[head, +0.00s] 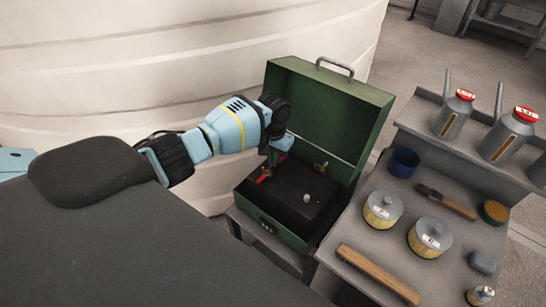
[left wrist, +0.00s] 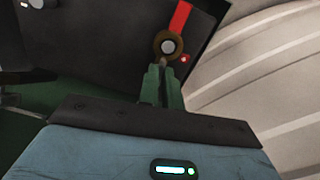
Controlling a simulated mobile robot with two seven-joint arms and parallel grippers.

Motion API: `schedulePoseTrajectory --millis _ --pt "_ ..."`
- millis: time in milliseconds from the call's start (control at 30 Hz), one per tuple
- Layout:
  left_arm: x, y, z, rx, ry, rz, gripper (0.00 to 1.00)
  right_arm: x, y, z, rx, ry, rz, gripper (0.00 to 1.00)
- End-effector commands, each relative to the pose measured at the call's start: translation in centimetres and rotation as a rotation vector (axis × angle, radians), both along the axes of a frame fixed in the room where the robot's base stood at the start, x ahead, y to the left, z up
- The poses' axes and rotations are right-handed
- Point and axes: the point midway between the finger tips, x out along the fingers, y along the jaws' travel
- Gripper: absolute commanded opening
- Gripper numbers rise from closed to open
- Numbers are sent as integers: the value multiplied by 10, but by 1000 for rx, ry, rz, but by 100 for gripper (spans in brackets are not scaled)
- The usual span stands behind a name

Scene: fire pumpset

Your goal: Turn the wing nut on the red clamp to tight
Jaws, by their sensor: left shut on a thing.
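The red clamp (head: 264,175) sits at the left end of a black battery (head: 290,193) inside a green box. In the left wrist view the red clamp (left wrist: 181,16) is a red strip running up from a round brass-coloured wing nut (left wrist: 157,46) with a pale post in its middle. My left gripper (left wrist: 162,68) reaches the wing nut's near edge, its two green fingers shut together on it. In the head view my left gripper (head: 270,157) reaches down into the box, and the wing nut is hidden behind it. My right gripper is not in view.
The green box (head: 332,115) has its lid open behind the battery. A grey bench at the right holds several tins, a wooden-handled brush (head: 447,202), a blue cup (head: 403,162) and oil cans (head: 455,115). A large pale tank (head: 150,60) stands behind my left arm.

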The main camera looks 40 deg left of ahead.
Motion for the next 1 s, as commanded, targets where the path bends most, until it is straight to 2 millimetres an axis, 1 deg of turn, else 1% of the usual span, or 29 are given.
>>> schedulePoseTrajectory --millis 400,1000 --pt "1 0 1 0 -2 -391 0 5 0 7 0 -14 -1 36" --pt "0 0 0 0 -1 -962 0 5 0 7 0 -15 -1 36"
